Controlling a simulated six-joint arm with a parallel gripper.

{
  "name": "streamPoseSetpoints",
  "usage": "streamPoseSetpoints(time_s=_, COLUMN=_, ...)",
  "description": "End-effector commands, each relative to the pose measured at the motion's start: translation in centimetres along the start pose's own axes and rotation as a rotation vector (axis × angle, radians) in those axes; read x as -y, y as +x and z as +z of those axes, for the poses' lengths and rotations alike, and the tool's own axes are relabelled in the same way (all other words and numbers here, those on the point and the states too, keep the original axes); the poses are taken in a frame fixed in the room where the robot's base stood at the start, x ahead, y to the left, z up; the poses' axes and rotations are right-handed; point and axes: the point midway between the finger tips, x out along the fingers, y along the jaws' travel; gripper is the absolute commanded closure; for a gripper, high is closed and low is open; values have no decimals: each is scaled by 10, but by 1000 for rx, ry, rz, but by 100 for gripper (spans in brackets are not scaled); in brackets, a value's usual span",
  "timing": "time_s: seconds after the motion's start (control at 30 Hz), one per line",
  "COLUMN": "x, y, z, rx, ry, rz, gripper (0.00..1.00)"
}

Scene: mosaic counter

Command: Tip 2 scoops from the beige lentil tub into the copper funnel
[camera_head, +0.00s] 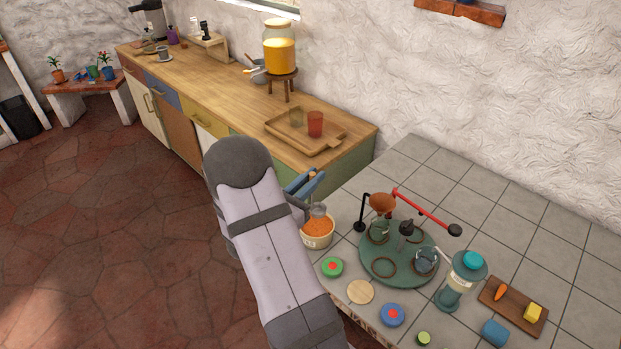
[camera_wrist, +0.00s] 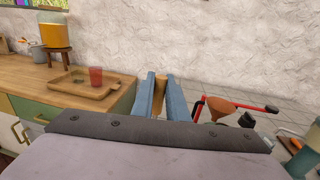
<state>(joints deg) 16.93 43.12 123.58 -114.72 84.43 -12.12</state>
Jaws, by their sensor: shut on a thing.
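My gripper (camera_head: 305,184) has blue fingers, which also show in the wrist view (camera_wrist: 161,96). They are shut on the wooden handle of a scoop (camera_wrist: 160,82). The scoop's grey metal bowl (camera_head: 318,210) is at the top of the beige tub (camera_head: 318,244), which holds orange lentils (camera_head: 319,228). I cannot tell whether the bowl touches the lentils or how much is in it. The copper funnel (camera_head: 382,201) is to the right of the tub, above a glass vessel (camera_head: 379,229) on a green round stand (camera_head: 385,269). The funnel also shows in the wrist view (camera_wrist: 220,108).
A red lever arm (camera_head: 425,209) with a black end spans the stand's back. A teal-lidded jar (camera_head: 459,281) stands right of it. Several round lids and discs lie in front, including a green one (camera_head: 332,267). A wooden board (camera_head: 514,304) holds food. The grey tiles behind are clear.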

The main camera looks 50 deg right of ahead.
Motion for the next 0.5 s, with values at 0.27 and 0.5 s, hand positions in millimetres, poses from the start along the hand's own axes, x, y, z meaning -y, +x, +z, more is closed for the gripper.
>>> streamPoseSetpoints(time_s=0.27, x=0, y=0, z=-18, rx=1, ry=0, rz=1, gripper=100)
streamPoseSetpoints(time_s=0.5, x=0, y=0, z=-40, rx=2, ry=0, rz=1, gripper=100)
